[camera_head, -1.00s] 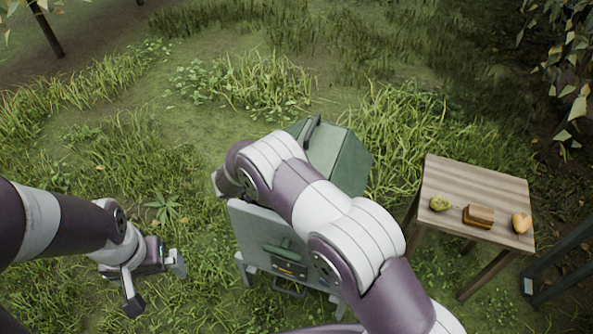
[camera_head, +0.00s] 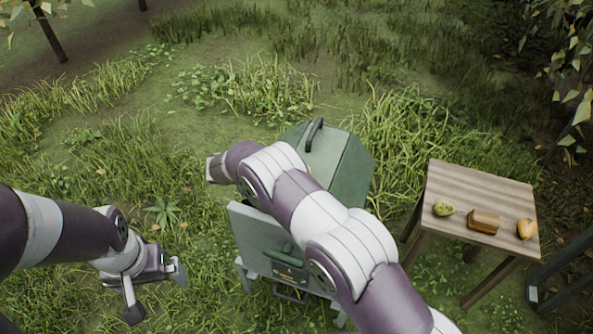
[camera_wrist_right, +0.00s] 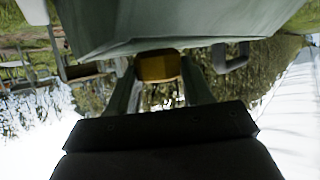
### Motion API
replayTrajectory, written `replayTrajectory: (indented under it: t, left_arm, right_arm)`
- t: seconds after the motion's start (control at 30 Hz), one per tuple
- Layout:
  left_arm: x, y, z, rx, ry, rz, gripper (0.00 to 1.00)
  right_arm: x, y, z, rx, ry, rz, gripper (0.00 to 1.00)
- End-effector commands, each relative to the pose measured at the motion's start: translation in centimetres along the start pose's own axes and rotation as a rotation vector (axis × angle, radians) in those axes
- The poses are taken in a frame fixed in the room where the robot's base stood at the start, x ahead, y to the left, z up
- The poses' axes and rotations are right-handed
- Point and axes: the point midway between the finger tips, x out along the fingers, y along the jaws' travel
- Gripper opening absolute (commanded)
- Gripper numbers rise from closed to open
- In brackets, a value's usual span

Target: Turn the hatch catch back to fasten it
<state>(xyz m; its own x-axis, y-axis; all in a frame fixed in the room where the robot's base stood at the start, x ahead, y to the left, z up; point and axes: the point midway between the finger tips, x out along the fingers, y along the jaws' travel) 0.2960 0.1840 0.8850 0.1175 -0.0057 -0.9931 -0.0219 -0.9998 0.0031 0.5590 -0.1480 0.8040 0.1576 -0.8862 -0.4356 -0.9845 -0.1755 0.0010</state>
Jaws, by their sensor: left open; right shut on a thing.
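The green box (camera_head: 350,165) with a dark top handle stands on the grass in the head view. In the right wrist view, its pale green panel (camera_wrist_right: 170,25) fills the top. A yellow-brown piece, which looks like the hatch catch (camera_wrist_right: 158,66), sits at that panel's edge. My right gripper (camera_wrist_right: 160,82) is shut on it, one finger on each side. How far the catch is turned cannot be told. In the head view my right arm covers that gripper and part of the box. My left gripper (camera_head: 155,290) is open and empty above the grass at left.
A slatted wooden table (camera_head: 480,185) stands at right with a green pear (camera_head: 444,208), a brown block (camera_head: 484,220) and a yellow fruit (camera_head: 526,229). Grass around the left gripper is clear.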

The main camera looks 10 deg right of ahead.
Motion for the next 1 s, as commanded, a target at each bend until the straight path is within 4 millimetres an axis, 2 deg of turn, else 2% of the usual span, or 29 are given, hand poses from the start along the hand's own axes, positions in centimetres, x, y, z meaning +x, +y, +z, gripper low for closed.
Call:
replayTrajectory:
  t: [0.03,0.1,0.37,0.47,0.57,0.8,1.0]
  left_arm:
    - [0.0,0.0,0.0,0.0,0.0,0.0,1.0]
    - [0.0,0.0,0.0,0.0,0.0,0.0,1.0]
    - [0.0,0.0,0.0,0.0,0.0,0.0,1.0]
    - [0.1,0.0,0.0,0.0,0.0,0.0,1.0]
    - [0.3,0.0,0.0,0.0,0.0,0.0,1.0]
    - [0.8,0.0,0.1,0.0,0.0,0.0,1.0]
    - [0.9,0.0,0.1,0.0,0.0,0.0,1.0]
  right_arm:
    - [0.0,-0.1,-0.2,0.003,0.003,-0.001,0.56]
    - [0.0,-0.1,-0.2,0.003,0.003,-0.001,0.75]
    - [0.0,0.0,-0.1,0.001,0.002,-0.001,0.75]
    - [-0.8,-0.1,0.0,0.001,0.001,-0.003,0.75]
    - [-3.0,-0.1,0.1,0.001,0.0,-0.005,0.75]
    - [-9.4,-0.1,0.1,0.003,0.001,-0.004,0.75]
    - [-12.3,-0.1,-0.1,0.002,0.001,-0.002,0.75]
